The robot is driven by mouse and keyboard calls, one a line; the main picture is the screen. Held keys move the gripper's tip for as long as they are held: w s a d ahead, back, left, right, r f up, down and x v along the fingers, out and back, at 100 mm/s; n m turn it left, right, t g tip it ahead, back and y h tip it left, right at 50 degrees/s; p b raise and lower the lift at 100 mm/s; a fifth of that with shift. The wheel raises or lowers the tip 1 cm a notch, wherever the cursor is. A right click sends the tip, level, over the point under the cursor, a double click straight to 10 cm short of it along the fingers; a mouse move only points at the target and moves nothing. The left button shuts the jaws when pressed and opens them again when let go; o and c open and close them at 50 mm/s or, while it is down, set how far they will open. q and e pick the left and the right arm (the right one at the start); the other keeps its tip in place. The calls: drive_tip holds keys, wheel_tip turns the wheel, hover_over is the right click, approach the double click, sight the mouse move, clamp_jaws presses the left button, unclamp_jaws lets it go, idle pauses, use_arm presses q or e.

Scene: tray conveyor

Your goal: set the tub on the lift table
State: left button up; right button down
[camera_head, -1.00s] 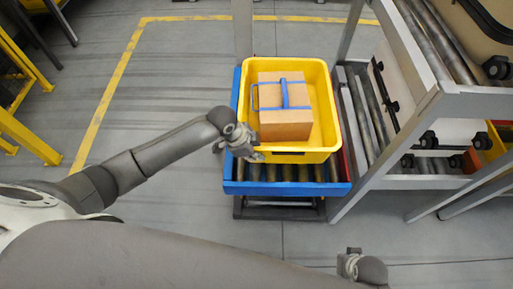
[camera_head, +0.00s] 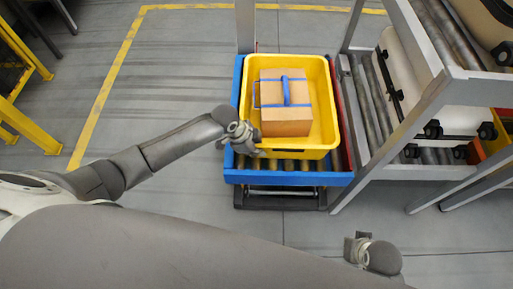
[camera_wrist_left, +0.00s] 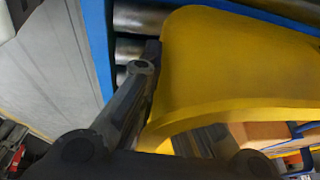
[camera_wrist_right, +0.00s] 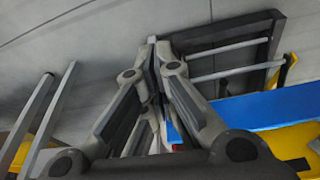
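The yellow tub (camera_head: 328,125) stands over the rollers of the blue-edged lift table (camera_head: 290,178), inside its blue frame. A brown carton with blue straps (camera_head: 285,120) lies in the tub. My left gripper (camera_head: 242,140) is at the tub's near left corner. In the left wrist view, its fingers (camera_wrist_left: 180,100) straddle the tub wall (camera_wrist_left: 225,60), and it looks shut on it; the inner finger is partly hidden by the rim. My right gripper (camera_head: 355,248) hangs over the floor, apart from the tub. In the right wrist view its fingertips (camera_wrist_right: 152,48) meet, empty.
A grey roller rack (camera_head: 430,100) stands close to the lift table's right side. A yellow frame (camera_head: 25,110) is at the far left. The grey floor left of the table is clear, with a yellow line (camera_head: 105,95).

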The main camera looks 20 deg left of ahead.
use_arm(q)
drive_tip(key=o, duration=0.4)
drive_tip(key=shift+s, duration=0.15)
drive_tip(key=shift+r, duration=0.1)
